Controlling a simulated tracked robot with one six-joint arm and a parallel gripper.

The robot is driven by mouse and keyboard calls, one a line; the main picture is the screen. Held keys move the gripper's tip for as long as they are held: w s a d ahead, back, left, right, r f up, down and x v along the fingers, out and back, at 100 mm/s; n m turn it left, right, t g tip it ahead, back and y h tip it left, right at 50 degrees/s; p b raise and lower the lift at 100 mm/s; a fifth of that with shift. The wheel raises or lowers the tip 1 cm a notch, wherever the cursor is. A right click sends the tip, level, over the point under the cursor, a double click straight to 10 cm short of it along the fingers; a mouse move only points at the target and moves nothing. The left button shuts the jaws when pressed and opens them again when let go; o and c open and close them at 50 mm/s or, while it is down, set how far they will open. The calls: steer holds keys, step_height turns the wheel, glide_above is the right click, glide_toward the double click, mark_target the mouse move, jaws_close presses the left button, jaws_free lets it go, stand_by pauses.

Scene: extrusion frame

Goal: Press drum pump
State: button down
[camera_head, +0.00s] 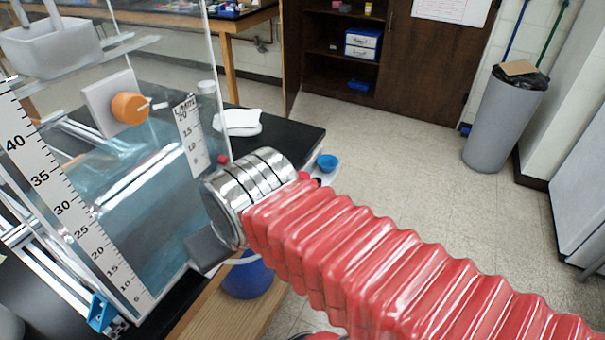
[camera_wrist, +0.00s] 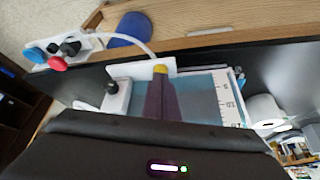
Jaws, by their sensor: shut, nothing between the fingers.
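My gripper (camera_wrist: 160,76) is shut and empty in the wrist view. Its dark fingers point at a white plate (camera_wrist: 138,71) with a yellow round part at the fingertips; I cannot tell whether they touch. Left of the fingers is a white block with a black knob (camera_wrist: 112,87). In the head view my gripper's grey end (camera_head: 208,248) is beside the clear water tank (camera_head: 150,220), and its fingertips cannot be made out. An orange knob (camera_head: 130,107) sits on a white plate on the tank. I cannot tell which part is the drum pump.
A blue bucket (camera_head: 247,277) stands below my wrist. A white piece with blue, red and black knobs (camera_wrist: 60,52) lies at the dark table's edge. A ruler (camera_head: 70,205) stands on the tank front. The floor at right is clear up to a grey bin (camera_head: 500,120).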

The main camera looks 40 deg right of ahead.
steer(key=shift+w, duration=0.25)
steer(key=w+d+f+m+y, duration=0.1)
steer(key=w+d+f+m, duration=0.15)
steer(key=d+m, duration=0.4)
steer(key=w+d+f+m, duration=0.2)
steer(key=d+f+m, duration=0.15)
steer(key=d, duration=0.55)
steer(key=s+d+r+m+t+h, duration=0.2)
steer(key=d+m, duration=0.7)
steer(key=d, duration=0.7)
steer(key=shift+s+r+t, duration=0.3)
steer(key=shift+t, duration=0.4)
steer(key=shift+w+f, duration=0.1)
steer(key=x, duration=1.3)
steer(key=shift+w+f, duration=0.25)
steer(key=shift+f, duration=0.05)
steer(key=shift+d, duration=0.1)
